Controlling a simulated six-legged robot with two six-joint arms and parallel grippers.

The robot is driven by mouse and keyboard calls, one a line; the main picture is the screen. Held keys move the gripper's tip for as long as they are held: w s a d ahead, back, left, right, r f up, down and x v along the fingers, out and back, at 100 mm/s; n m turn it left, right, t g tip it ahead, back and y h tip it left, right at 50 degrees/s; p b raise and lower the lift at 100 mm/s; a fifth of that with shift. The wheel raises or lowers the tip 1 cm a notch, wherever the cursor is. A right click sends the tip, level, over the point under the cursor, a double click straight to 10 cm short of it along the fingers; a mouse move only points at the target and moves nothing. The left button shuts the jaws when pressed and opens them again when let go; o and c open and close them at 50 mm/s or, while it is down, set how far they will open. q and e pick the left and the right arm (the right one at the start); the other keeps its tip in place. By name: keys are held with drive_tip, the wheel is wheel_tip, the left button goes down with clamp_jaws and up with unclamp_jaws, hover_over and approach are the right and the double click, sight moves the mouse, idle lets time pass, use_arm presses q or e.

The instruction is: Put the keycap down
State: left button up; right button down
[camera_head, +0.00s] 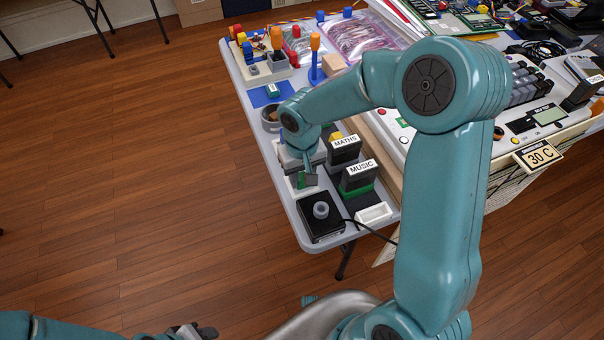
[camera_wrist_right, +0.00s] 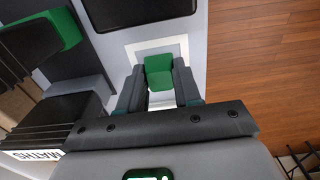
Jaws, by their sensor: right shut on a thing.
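My right gripper (camera_head: 306,181) is low over the near end of the grey table. In the right wrist view, its two fingers (camera_wrist_right: 159,85) are shut on a green keycap (camera_wrist_right: 158,68). The keycap is above a small white tray (camera_wrist_right: 178,47), which also shows beside the gripper in the head view (camera_head: 291,184). I cannot tell whether the keycap touches the tray. My left gripper (camera_head: 197,331) is at the bottom edge of the head view, away from the table; its jaws are unclear.
Dark cartridge blocks labelled MATHS (camera_head: 345,149) and MUSIC (camera_head: 358,176) stand just right of the gripper. A black box with a grey ring (camera_head: 321,210) is in front. Another white tray (camera_head: 374,214) lies at the table corner.

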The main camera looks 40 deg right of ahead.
sight(301, 176)
drive_tip(key=shift+f, duration=0.15)
drive_tip(key=c, duration=0.8)
unclamp_jaws()
drive_tip(key=shift+w, duration=0.15)
drive_tip(key=shift+r, duration=0.3)
wheel_tip(301, 176, up, 12)
drive_tip(key=shift+f+p, duration=0.15)
drive_tip(key=shift+p, duration=0.65)
